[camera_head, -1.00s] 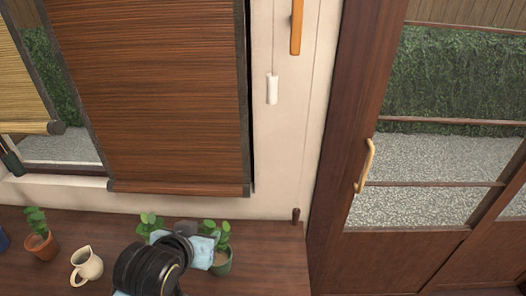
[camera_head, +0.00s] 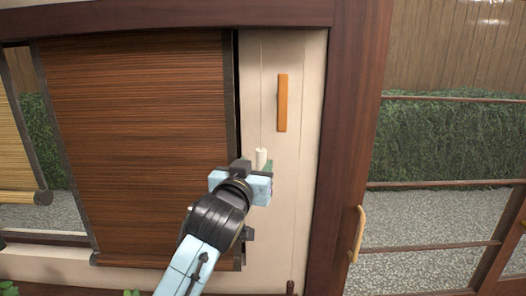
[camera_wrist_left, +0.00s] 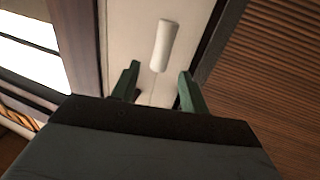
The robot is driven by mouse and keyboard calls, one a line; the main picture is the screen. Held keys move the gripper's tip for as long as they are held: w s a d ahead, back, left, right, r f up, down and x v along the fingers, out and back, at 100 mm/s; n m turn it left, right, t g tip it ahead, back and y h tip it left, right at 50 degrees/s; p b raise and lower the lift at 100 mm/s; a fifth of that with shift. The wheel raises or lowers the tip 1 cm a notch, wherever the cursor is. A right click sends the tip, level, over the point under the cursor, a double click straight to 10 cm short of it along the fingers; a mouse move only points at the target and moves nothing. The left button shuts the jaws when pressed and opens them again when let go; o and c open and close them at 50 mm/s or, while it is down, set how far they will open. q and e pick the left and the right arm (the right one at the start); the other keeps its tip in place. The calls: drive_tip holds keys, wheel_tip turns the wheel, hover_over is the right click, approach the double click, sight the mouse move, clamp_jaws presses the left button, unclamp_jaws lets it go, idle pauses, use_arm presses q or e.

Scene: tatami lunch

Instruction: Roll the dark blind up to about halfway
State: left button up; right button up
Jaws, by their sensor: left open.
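The dark blind (camera_head: 130,140) is a brown slatted sheet in the head view, hanging well down over the window. A white pull (camera_head: 261,157) hangs on a thin cord by the pale wall to its right. My left gripper (camera_head: 263,166) is raised in front of the wall, just at the pull. In the left wrist view its two green fingers (camera_wrist_left: 157,83) are apart, and the white pull (camera_wrist_left: 163,45) shows ahead of and between their tips. I cannot tell that it touches either finger. The dark blind (camera_wrist_left: 265,85) also shows at the right there. My right gripper is out of view.
A light straw blind (camera_head: 18,140) hangs at the far left. An orange wooden bar (camera_head: 282,103) is on the wall above the pull. A glazed door with a wooden handle (camera_head: 357,235) stands at the right. Plant leaves show at the bottom left.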

sight(263, 153)
use_arm(q)
drive_tip(key=p+x, duration=0.1)
drive_tip(key=x, duration=0.7)
clamp_jaws()
idle(0.3)
